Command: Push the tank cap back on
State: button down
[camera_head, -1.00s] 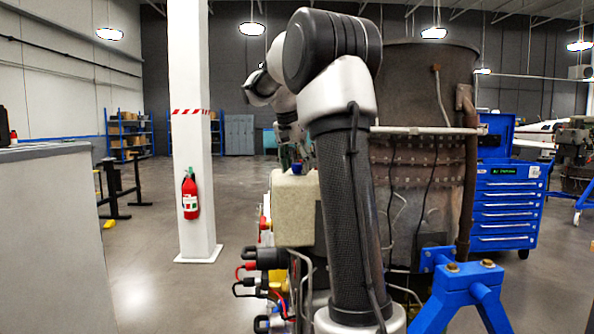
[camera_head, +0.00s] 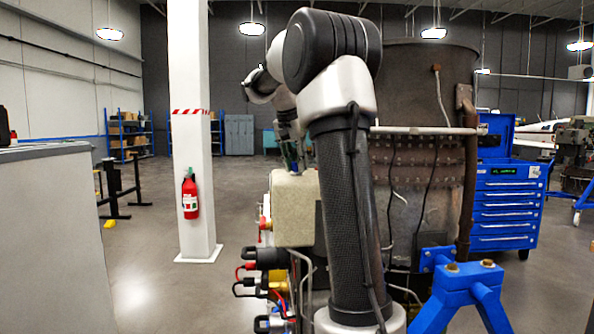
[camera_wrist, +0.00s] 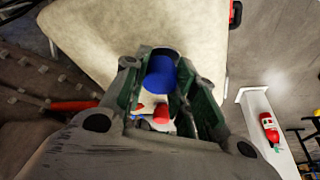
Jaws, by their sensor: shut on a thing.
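The tank is a pale beige block (camera_head: 293,207) beside the large brown turbine casing, partly hidden by my arm in the head view. Its pale top (camera_wrist: 95,30) fills the upper part of the wrist view. My gripper (camera_head: 291,158) points down at the tank's top, with its fingertips close to the surface. In the wrist view my gripper (camera_wrist: 164,88) is shut on the blue cap (camera_wrist: 160,74), which sits between the green-lined fingers. The cap is hidden in the head view. I cannot tell whether it is seated on an opening.
The turbine casing (camera_head: 420,110) stands right of the tank, with a blue stand (camera_head: 465,295) in front. Black connectors and hoses (camera_head: 262,257) hang below the tank. A white pillar (camera_head: 190,120) with a red extinguisher stands left. Floor between is clear.

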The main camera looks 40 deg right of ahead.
jog(key=shift+r, duration=0.4)
jog(key=shift+r, duration=0.85)
notch_tip(320, 180, up, 4)
jog(key=shift+w+f, duration=0.1)
jog(key=shift+f, duration=2.35)
jog(key=shift+f, duration=0.8)
jog(key=shift+f, duration=0.15)
jog(key=shift+a+f, duration=0.1)
jog(key=shift+f, duration=0.15)
jog(key=shift+f, duration=0.15)
